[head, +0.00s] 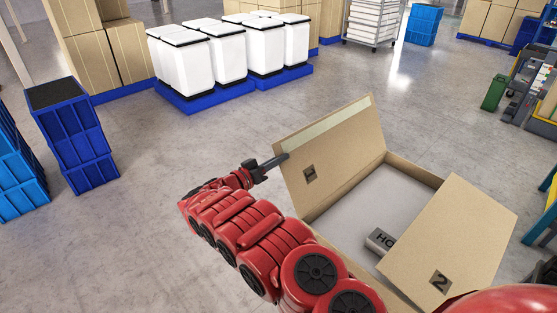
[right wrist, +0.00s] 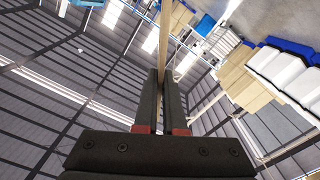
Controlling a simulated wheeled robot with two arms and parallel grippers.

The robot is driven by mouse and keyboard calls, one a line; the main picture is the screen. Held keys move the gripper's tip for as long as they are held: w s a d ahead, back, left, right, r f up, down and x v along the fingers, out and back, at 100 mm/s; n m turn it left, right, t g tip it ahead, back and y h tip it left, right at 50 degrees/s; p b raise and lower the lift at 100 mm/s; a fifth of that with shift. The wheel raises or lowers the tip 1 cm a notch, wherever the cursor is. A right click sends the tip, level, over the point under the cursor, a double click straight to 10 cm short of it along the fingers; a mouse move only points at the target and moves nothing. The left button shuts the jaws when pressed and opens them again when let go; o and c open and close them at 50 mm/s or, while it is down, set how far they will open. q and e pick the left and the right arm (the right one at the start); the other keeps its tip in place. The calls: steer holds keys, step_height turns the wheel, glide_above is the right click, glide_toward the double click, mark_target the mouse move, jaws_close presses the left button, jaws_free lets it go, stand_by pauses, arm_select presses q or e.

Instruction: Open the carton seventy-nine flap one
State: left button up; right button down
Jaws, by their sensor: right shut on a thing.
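The carton (head: 413,172) stands open at the lower right of the head view. Its flap one (head: 335,145), a brown cardboard panel marked 1 with a pale strip along its top, stands raised and leans outward. Flap two (head: 455,235), marked 2, is on the near right side and is also away from the opening. My right gripper (head: 281,158) is at the left edge of flap one, shut on it. In the right wrist view, the flap's thin edge (right wrist: 164,38) runs up from between the dark fingers. My left gripper is not in view.
A grey surface and a block lettered "HO" (head: 381,239) show inside the carton. Blue crates (head: 75,140) stand at the left. White bins (head: 228,55) on blue pallets and stacked boxes are behind. The floor between is clear.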

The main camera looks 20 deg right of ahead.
steer(key=shift+f, duration=0.1)
steer(key=c, duration=1)
jaws_free()
steer(key=shift+d, duration=0.1)
steer(key=b+v, duration=0.5)
steer(key=v, duration=1.2)
steer(key=shift+a+b, duration=0.2)
steer(key=shift+b, duration=0.1)
